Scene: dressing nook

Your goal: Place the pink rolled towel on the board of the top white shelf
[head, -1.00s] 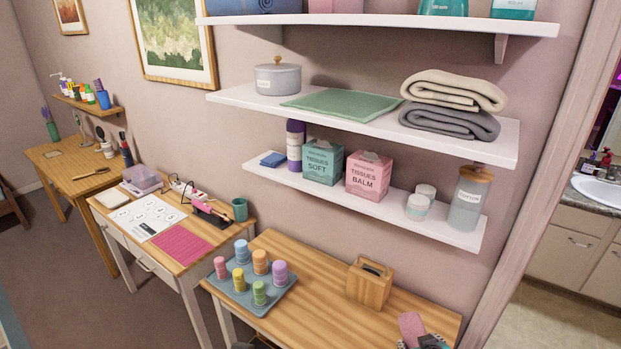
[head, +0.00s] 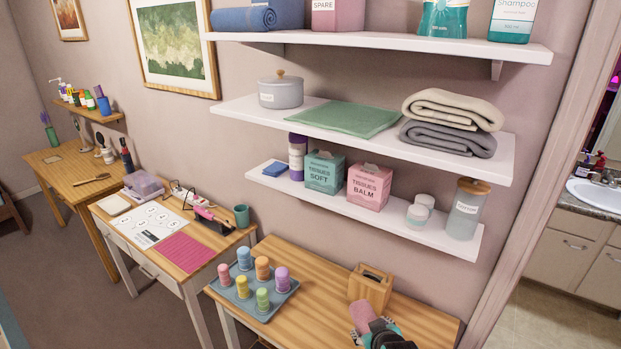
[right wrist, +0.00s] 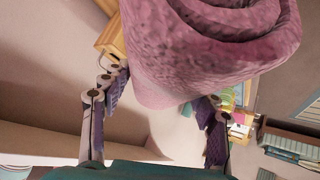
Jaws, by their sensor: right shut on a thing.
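The pink rolled towel (head: 362,317) is held over the front right of the wooden table in the head view. My right gripper (head: 375,328) is shut on it. In the right wrist view the towel's coiled end (right wrist: 205,45) fills the upper middle, with the fingers of my right gripper (right wrist: 165,90) on both sides of it. The top white shelf (head: 400,43) runs across the top of the head view, above and behind the gripper. My left gripper is not in view.
On the top shelf are a blue rolled towel (head: 258,17), a pink box (head: 338,14), a teal bottle (head: 443,18) and a shampoo bottle (head: 513,20). Bare board shows between pink box and teal bottle. A middle shelf (head: 238,108) and lower shelf (head: 340,207) hold goods. A wooden box (head: 370,290) stands nearby.

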